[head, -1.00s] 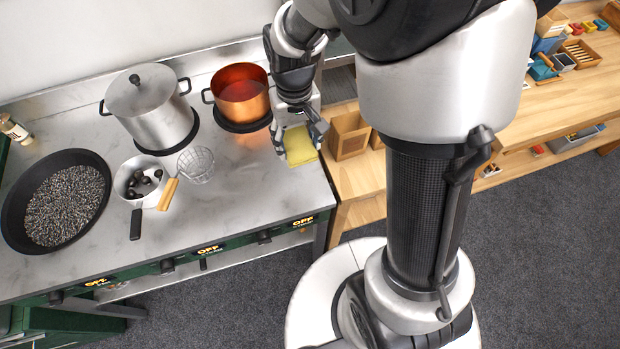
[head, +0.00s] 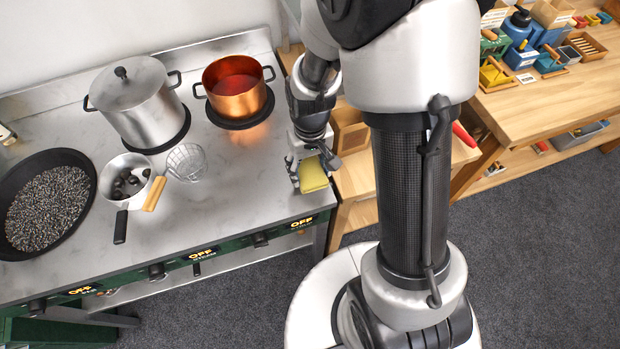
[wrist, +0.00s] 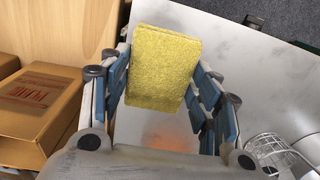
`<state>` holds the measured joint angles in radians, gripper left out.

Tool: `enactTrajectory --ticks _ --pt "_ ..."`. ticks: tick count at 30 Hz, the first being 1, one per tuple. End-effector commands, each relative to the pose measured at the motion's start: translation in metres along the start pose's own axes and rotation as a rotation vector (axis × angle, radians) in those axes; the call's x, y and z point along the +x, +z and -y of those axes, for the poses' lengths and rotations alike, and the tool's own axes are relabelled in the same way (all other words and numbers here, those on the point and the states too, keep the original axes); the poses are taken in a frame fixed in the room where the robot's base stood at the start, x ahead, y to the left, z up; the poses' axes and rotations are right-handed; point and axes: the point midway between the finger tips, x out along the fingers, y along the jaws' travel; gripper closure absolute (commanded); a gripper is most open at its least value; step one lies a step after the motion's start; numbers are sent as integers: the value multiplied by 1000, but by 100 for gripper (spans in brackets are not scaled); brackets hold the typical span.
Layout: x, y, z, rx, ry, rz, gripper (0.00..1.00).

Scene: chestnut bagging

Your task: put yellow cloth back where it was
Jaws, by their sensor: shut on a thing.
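The yellow cloth (head: 313,174) is a folded pad held in my gripper (head: 314,166), at the right edge of the metal stove counter (head: 240,190). In the wrist view the cloth (wrist: 163,68) sits between the blue-padded fingers of my gripper (wrist: 165,90). The fingers are shut on it. Bare counter top shows beyond and below the cloth in the wrist view. I cannot tell whether the cloth touches the counter.
A wooden box (head: 349,135) is just right of my gripper. The counter's front right is clear.

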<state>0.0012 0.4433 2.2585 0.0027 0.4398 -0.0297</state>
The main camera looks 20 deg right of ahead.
Motion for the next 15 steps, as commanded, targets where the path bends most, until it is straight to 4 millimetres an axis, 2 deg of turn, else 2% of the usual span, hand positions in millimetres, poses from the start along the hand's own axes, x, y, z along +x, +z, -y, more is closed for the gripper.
enactTrajectory --ticks 4,9,15 --pt "12 0 0 0 0 2 62" --pt "40 1 0 0 0 3 62" --pt "43 0 0 0 0 -1 62"
